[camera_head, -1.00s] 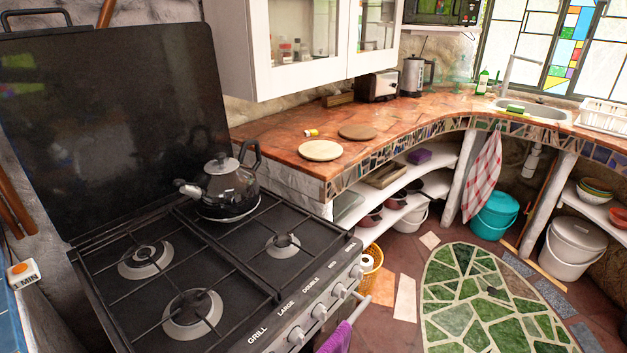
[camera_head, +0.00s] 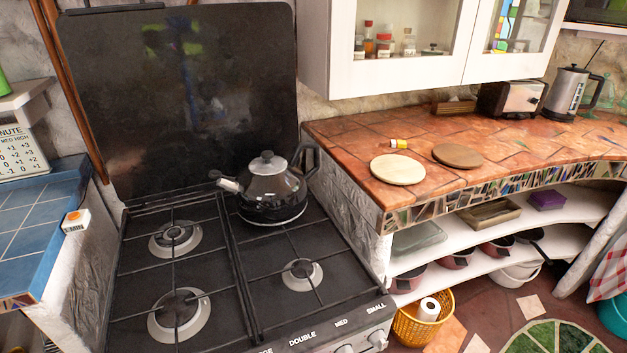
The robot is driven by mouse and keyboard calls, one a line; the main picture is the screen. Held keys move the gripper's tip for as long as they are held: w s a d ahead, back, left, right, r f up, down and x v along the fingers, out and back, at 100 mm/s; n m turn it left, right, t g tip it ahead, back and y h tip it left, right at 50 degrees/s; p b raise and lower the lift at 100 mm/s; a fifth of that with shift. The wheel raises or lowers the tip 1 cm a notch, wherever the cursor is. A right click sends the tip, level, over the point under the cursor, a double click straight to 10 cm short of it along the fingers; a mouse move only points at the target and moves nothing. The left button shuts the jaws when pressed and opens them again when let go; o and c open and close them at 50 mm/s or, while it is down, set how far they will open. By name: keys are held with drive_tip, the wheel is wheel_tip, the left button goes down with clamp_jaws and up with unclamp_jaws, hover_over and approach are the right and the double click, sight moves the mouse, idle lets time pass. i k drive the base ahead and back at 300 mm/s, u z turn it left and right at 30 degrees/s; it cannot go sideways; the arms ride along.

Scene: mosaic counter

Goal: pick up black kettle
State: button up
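The black kettle (camera_head: 272,192) stands upright on the back right burner of the black gas stove (camera_head: 225,262). It has a silver-grey lid with a knob, a spout pointing left and a black handle rising on its right side. My gripper is not in view.
The stove's raised black lid (camera_head: 180,95) stands behind the kettle. White wall cabinets (camera_head: 400,75) hang to the right. The tiled counter (camera_head: 345,150) right of the stove holds two round boards, a toaster (camera_head: 510,98) and a silver electric kettle (camera_head: 567,92). A blue-tiled counter (camera_head: 30,225) lies left.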

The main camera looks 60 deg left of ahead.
sight(280, 199)
drive_tip(key=i, duration=1.5)
drive_tip(key=u, duration=2.9)
drive_tip(key=i, duration=0.5)
